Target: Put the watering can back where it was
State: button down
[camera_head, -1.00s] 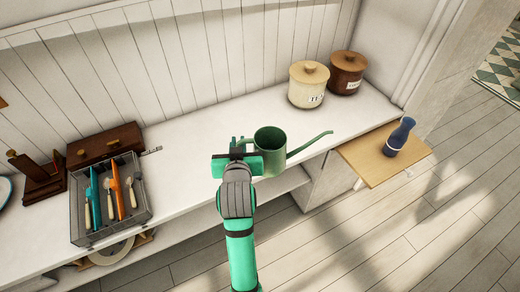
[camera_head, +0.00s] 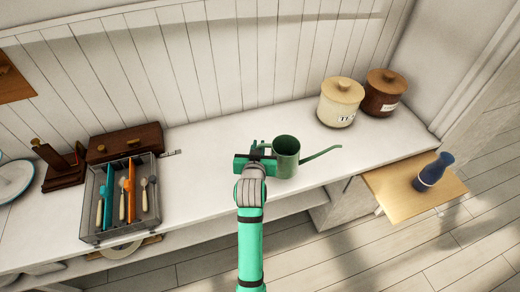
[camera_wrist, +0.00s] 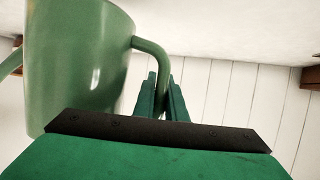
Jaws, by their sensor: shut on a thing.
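The green watering can (camera_head: 286,158) is upright, its spout pointing right in the head view. My gripper (camera_head: 258,150) is at its left side, over the front part of the white shelf top (camera_head: 215,150). In the wrist view the can's body (camera_wrist: 80,60) fills the left, and its curved handle (camera_wrist: 150,50) runs down between the fingers of my gripper (camera_wrist: 162,95), which are shut on it. Whether the can's base touches the shelf top cannot be told; the underside is not seen.
A cream canister (camera_head: 340,102) and a brown canister (camera_head: 382,93) stand at the back right. A blue vase (camera_head: 433,171) stands on a wooden board (camera_head: 393,190) at right. A cutlery tray (camera_head: 88,220) and a wooden box (camera_head: 125,141) are at left.

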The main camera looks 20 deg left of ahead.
jog(key=f, duration=0.3)
jog(key=shift+w+a+f, duration=0.1)
jog(key=shift+w+a, duration=0.05)
jog(key=shift+w, duration=0.15)
jog(key=shift+f, duration=0.25)
jog(key=shift+f, duration=0.2)
jog(key=c, duration=1.8)
grip_release()
jog(key=shift+s+r, duration=0.15)
jog(key=shift+r, duration=0.05)
jog(key=v, duration=1.1)
jog(key=shift+s+d+r, duration=0.2)
jog(key=shift+s+d, duration=0.05)
jog(key=shift+s, duration=0.05)
